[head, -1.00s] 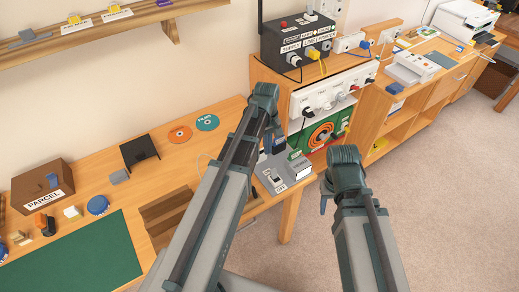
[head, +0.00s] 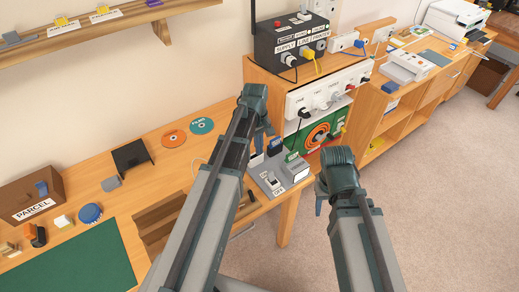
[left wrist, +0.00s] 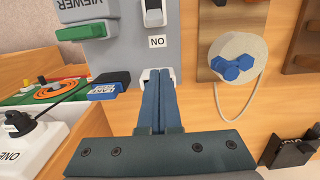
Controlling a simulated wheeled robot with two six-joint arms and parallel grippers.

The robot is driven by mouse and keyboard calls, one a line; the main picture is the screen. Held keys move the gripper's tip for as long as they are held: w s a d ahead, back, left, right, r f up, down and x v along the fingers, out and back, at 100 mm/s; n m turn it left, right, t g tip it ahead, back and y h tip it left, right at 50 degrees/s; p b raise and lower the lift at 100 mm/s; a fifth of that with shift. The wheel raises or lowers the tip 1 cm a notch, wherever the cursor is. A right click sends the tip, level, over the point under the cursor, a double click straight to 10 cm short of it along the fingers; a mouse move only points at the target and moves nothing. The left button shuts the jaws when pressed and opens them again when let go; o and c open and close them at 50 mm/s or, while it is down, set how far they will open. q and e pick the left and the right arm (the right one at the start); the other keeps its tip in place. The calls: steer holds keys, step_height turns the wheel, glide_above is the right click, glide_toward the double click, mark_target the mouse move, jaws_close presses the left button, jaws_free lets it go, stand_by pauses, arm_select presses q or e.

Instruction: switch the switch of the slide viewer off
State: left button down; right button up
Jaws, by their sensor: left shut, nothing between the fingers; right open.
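The slide viewer (head: 258,182) is a grey box at the right end of the wooden desk. Its pale switch (head: 270,181) sits beside an OFF label (head: 279,191). In the left wrist view the viewer's grey face (left wrist: 118,52) appears upside down, with the switch (left wrist: 153,12) at the top edge, partly cut off, and an ON label below it. My left gripper (left wrist: 160,72) is shut and empty, its tips below that label, apart from the switch. In the head view the left gripper (head: 264,148) hangs over the viewer's back part. My right gripper (head: 319,206) is right of the desk, mostly hidden by its wrist.
A black supply box (head: 298,38) and white power strip (head: 325,94) stand behind the viewer. A wooden stepped rack (head: 160,217) and green mat (head: 85,262) lie to the left. The carpet (head: 440,200) on the right is clear.

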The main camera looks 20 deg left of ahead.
mark_target(271, 178)
arm_select(q)
steer(key=f+b, duration=0.7)
steer(key=f, duration=0.1)
steer(key=shift+s+d, duration=0.2)
steer(key=shift+d, duration=0.05)
steer(key=shift+s+d+r+p, duration=0.85)
steer(key=shift+s+d+r, duration=0.15)
steer(key=shift+d, duration=0.2)
steer(key=shift+s+d, duration=0.1)
steer(key=shift+d, duration=0.15)
